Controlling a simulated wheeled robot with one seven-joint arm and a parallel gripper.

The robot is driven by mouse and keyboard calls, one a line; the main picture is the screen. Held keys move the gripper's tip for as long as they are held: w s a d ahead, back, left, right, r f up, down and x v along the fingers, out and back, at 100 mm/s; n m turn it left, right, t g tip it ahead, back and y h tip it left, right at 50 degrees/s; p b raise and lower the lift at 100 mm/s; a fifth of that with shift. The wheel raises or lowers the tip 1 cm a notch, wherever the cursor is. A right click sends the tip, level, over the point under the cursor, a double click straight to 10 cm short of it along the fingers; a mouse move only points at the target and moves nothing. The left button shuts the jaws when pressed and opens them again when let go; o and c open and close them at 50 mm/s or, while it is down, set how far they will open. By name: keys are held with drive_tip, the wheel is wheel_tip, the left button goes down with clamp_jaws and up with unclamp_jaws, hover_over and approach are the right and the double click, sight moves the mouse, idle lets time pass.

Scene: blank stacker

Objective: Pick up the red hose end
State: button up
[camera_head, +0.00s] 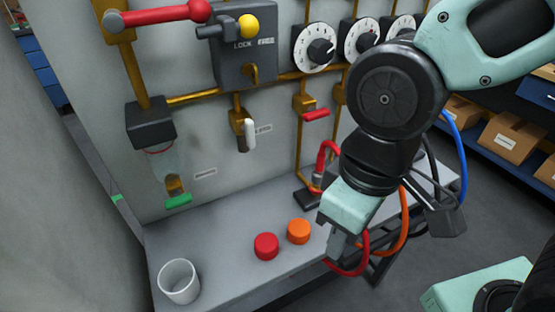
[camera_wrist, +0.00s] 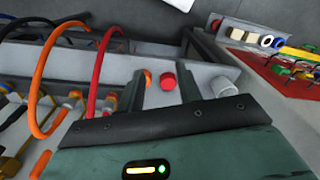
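A red hose (camera_head: 328,150) rises in a bend from a fitting on a dark block at the back of the bench. A red stretch of hose (camera_head: 352,270) also curves below my gripper at the bench's front edge, partly hidden by my arm. In the wrist view a red hose (camera_wrist: 97,75) stands left of my fingers. I cannot tell for sure which part is the loose end. My gripper (camera_head: 338,248) is over the front of the bench. In the wrist view its two fingers (camera_wrist: 162,75) are apart with nothing held between them.
A red cap (camera_head: 266,246) and an orange cap (camera_head: 298,231) stand on the bench (camera_head: 222,240), left of my gripper. A white cup (camera_head: 179,281) is at the left end. An orange hose (camera_head: 402,225) hangs at right. Pipes and dials (camera_head: 314,48) fill the wall behind.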

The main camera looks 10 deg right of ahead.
drive_tip(key=shift+w+a, duration=0.25)
